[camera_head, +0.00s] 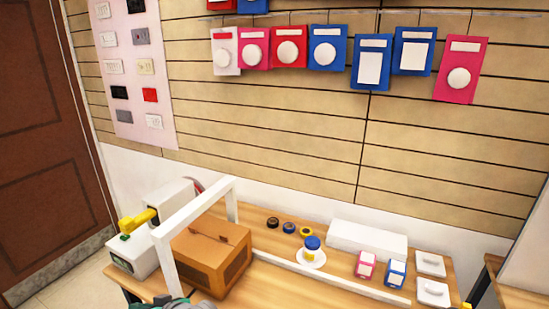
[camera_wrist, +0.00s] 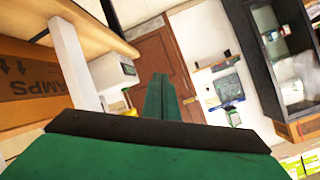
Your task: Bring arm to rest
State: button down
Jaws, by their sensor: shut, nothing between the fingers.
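My gripper (camera_wrist: 162,98) shows in the wrist view as green fingers closed together, with nothing between them. It points past the table side toward a brown door (camera_wrist: 150,55). The wide green part with a dark edge at the bottom of that view is mine. In the head view only a small teal-green piece, probably of my arm, shows at the bottom edge left of the middle. The rest of my arm is hidden there, so its full pose cannot be told.
A wooden table (camera_head: 275,290) carries a brown box (camera_head: 210,258), a white frame (camera_head: 192,212), tape rolls (camera_head: 288,227) and small packages (camera_head: 366,265). A white machine (camera_head: 130,255) stands at left. The wrist view shows a dark glass cabinet (camera_wrist: 285,60) at right.

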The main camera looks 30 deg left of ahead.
jog(key=w+d+f+m+t+y, duration=0.2)
jog(key=w+d+f+m+t, duration=0.2)
jog(key=w+d+m+t, duration=0.7)
jog(key=d+f+m+t+h, duration=0.2)
jog(key=d+f+h, duration=0.1)
jog(key=d, duration=0.6)
jog(key=d+f+m+t+h, duration=0.1)
jog(key=d+f+t+h, duration=0.15)
jog(key=d, duration=0.55)
jog(key=s+d+f+m+t+h, duration=0.1)
jog(key=s+d+f+h, duration=0.2)
jog(key=d, duration=0.5)
jog(key=s+d+f+m+t+h, duration=0.1)
jog(key=s+d+h, duration=0.2)
jog(key=s+d, duration=0.35)
jog(key=s+d+r+n+h, duration=0.1)
jog(key=s+d+r, duration=0.1)
jog(key=s+d, duration=0.2)
jog(key=s+d+r+n+h, duration=0.1)
jog(key=s+d, duration=0.4)
jog(key=d, duration=0.6)
jog(key=shift+s+d+r+h, duration=0.25)
jog(key=shift+r+h, duration=0.4)
jog(key=shift+r, duration=0.05)
